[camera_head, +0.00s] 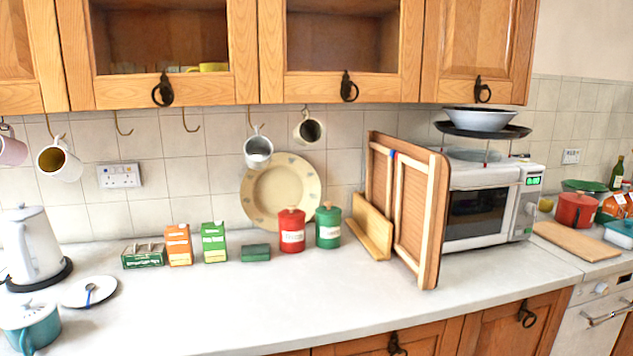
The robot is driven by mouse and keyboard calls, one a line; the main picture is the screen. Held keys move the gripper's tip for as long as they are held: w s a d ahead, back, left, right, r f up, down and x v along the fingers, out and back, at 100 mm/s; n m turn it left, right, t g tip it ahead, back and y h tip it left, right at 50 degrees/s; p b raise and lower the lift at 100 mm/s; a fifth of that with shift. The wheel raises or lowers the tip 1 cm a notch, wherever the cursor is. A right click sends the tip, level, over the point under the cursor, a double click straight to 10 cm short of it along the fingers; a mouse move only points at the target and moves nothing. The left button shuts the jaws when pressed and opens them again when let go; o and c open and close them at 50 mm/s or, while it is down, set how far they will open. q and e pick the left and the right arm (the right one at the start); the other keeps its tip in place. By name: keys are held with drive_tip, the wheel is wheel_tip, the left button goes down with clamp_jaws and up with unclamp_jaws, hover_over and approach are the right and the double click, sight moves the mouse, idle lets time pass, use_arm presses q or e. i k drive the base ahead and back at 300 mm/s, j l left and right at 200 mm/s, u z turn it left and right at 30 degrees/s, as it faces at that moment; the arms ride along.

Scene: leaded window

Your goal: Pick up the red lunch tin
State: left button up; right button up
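A red lidded canister (291,230) with a pale label and a wooden knob stands upright on the counter, in front of a cream plate. It is the nearest match to a red tin here, but I cannot tell whether it is the lunch tin. A similar green canister (328,226) stands close on its right. A red pot (575,210) is at the far right, beyond the microwave. Neither of my grippers shows in the head view.
The white counter (230,305) is clear in front of the canisters. Small boxes (178,245) stand to their left, and a wooden framed panel (415,215) leans by the microwave (480,212). A kettle (30,245) is at left. Mugs (258,150) hang from hooks above.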

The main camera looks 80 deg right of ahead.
sight(570, 215)
drive_tip(key=z, duration=4.2)
drive_tip(key=i+l+z, duration=0.25)
drive_tip(key=i, duration=0.4)
drive_tip(key=i+l+z, duration=0.3)
drive_tip(key=i, duration=0.4)
drive_tip(key=i+z, duration=0.25)
drive_tip(key=i, duration=0.45)
drive_tip(key=i+l+u, duration=0.1)
drive_tip(key=i+u, duration=0.3)
drive_tip(key=i+l+u, duration=0.25)
drive_tip(key=i+u, duration=0.15)
drive_tip(key=i+l+u, duration=0.4)
drive_tip(key=i, duration=0.05)
